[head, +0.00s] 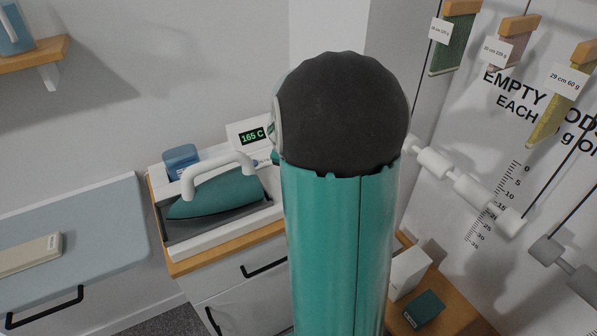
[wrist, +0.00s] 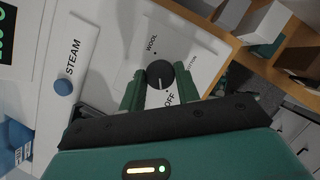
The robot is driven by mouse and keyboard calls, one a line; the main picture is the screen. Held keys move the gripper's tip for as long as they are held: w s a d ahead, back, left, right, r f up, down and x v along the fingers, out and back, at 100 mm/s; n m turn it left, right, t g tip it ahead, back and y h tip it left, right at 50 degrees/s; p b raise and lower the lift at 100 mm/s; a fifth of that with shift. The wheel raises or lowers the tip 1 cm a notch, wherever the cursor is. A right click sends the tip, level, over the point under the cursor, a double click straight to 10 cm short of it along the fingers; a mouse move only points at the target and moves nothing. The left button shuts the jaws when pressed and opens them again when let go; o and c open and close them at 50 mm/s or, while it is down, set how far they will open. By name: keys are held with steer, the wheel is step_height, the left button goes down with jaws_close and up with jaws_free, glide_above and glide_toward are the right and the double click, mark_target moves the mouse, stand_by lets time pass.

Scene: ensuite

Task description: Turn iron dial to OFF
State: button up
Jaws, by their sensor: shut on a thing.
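In the wrist view, the round dark iron dial (wrist: 155,72) sits on a white panel lettered WOOL, OFF and, partly covered, what looks like COTTON. A pale mark on the dial is on its lower side, toward the OFF lettering (wrist: 169,97). My gripper (wrist: 160,78) has its two green fingers on either side of the dial and is shut on it. In the head view, the teal iron (head: 215,201) with a white handle rests in a grey tray on the counter. My arm hides the dial and gripper there.
A display (head: 251,135) behind the iron reads 165 C. A blue container (head: 181,161) stands beside it. In the wrist view, a blue knob (wrist: 63,87) lies by the STEAM label. An ironing board (head: 75,225) is at left, and a wooden shelf (head: 455,318) at lower right.

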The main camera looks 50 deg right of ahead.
steer(key=shift+s+n+t+y, duration=0.1)
steer(key=shift+n+t+y, duration=0.2)
steer(key=shift+n, duration=0.8)
steer(key=o, duration=1)
steer(key=v, duration=1.3)
steer(key=shift+s+a+r, duration=0.15)
steer(key=shift+r, duration=0.15)
